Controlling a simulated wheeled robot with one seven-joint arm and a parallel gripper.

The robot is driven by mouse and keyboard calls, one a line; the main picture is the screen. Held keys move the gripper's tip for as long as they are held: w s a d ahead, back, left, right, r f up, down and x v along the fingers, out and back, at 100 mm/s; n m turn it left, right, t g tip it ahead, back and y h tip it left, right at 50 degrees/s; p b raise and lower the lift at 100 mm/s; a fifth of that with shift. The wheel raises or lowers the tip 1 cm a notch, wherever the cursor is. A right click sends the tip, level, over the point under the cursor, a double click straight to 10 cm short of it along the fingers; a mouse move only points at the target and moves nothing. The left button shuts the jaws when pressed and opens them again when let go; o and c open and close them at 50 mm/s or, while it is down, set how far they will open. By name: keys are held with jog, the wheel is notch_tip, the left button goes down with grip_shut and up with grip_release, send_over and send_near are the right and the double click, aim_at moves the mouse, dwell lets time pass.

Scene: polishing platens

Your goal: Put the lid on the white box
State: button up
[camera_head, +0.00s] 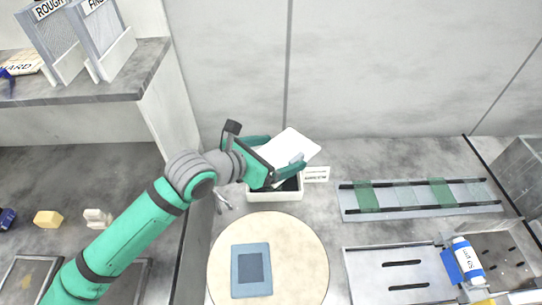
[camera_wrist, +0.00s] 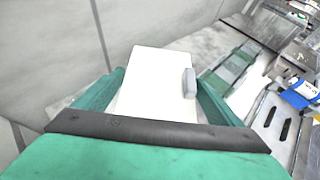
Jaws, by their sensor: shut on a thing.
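The white lid (camera_head: 290,147) is a flat plate with a grey knob-like handle. My gripper (camera_head: 284,156) is shut on it and holds it tilted above the white box. In the wrist view the lid (camera_wrist: 155,85) lies between the two green fingers of my gripper (camera_wrist: 160,95), with the handle on its right side. The white box (camera_head: 274,194) stands on the grey bench by the wall. Its front wall and part of its dark inside show below my gripper; the rest is hidden. I cannot tell whether the lid touches the box.
A small label card (camera_head: 316,174) stands right of the box. A round cream platen (camera_head: 219,262) with a blue-grey block (camera_head: 251,291) is in front. A slotted rack (camera_head: 421,214), a metal plate (camera_head: 362,267) and a blue-and-white bottle (camera_head: 467,256) are at the right. A raised shelf (camera_head: 75,92) is at the left.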

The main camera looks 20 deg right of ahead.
aim_at(270, 157)
jog(key=f, duration=0.1)
jog(key=w+a+f, duration=0.1)
jog(key=shift+w+a+f+t+y, duration=0.25)
jog(key=shift+a+f+t+y, duration=0.05)
jog(key=shift+a+f, duration=0.1)
jog(key=shift+s+f, duration=0.15)
jog(key=shift+f, duration=2.05)
jog(key=shift+w+f, duration=0.2)
jog(key=shift+f, duration=0.85)
jog(key=shift+s+d, duration=0.15)
jog(key=shift+d, duration=0.05)
jog(key=shift+a+f, duration=0.1)
jog(key=shift+a, duration=0.25)
jog(key=shift+s+f, duration=0.1)
jog(key=shift+f, duration=0.15)
